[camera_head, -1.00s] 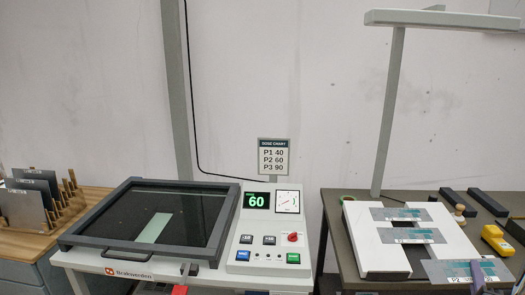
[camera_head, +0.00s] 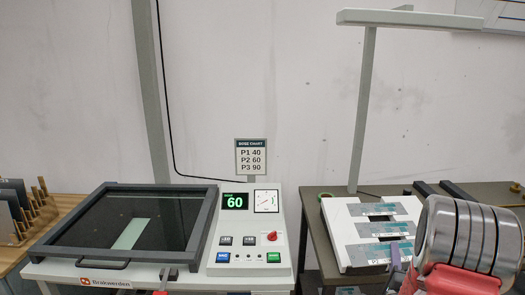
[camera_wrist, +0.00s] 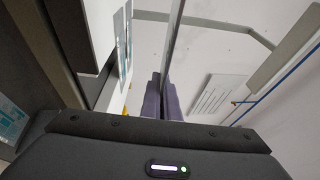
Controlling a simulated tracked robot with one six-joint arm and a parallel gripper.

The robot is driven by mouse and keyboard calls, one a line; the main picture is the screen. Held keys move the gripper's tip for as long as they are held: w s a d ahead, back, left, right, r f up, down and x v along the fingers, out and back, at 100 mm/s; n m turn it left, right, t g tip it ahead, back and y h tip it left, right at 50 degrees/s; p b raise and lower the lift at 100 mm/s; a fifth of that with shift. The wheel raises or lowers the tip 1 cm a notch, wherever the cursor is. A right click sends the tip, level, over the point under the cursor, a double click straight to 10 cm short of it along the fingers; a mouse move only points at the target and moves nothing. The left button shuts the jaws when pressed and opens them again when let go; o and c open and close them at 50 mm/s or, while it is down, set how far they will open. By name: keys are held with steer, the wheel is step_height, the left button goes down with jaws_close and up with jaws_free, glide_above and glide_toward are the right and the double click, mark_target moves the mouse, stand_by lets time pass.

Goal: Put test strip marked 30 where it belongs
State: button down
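My gripper (camera_head: 395,256) is at the lower right of the head view, by the front of the white board, and its purple fingers also show in the wrist view (camera_wrist: 161,98). They are close together on a thin grey plate (camera_wrist: 174,45), seen edge-on there. In the head view this plate (camera_head: 370,254) has a teal patch and appears over the board's front. Its marking is too small to read. Two similar plates (camera_head: 377,209) (camera_head: 383,230) lie on the board. A pale strip (camera_head: 131,234) lies under the exposure unit's glass. I can read no 30 anywhere.
The exposure unit (camera_head: 40,250) is closed, and its panel display (camera_head: 235,202) reads 60. The dose chart (camera_head: 251,157) lists P1 40, P2 60, P3 90. A plate rack (camera_head: 40,200) stands at far left. The white board (camera_head: 334,215) lies under a lamp post (camera_head: 365,110).

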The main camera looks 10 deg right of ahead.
steer(key=w+a+n+t+y, duration=0.1)
steer(key=w+a+n+y, duration=0.1)
steer(key=a, duration=1.1)
steer(key=w+a+n+t+y, duration=0.1)
steer(key=w+a+y, duration=0.4)
steer(key=a, duration=0.7)
steer(key=w+a+f+n+y, duration=0.1)
steer(key=w+a+n+y, duration=0.2)
steer(key=a, duration=1)
steer(key=shift+w+a+n+t+y, duration=0.25)
steer(key=shift+a+n+t+y, duration=0.05)
steer(key=shift+a+t+y, duration=0.1)
steer(key=shift+s, duration=0.1)
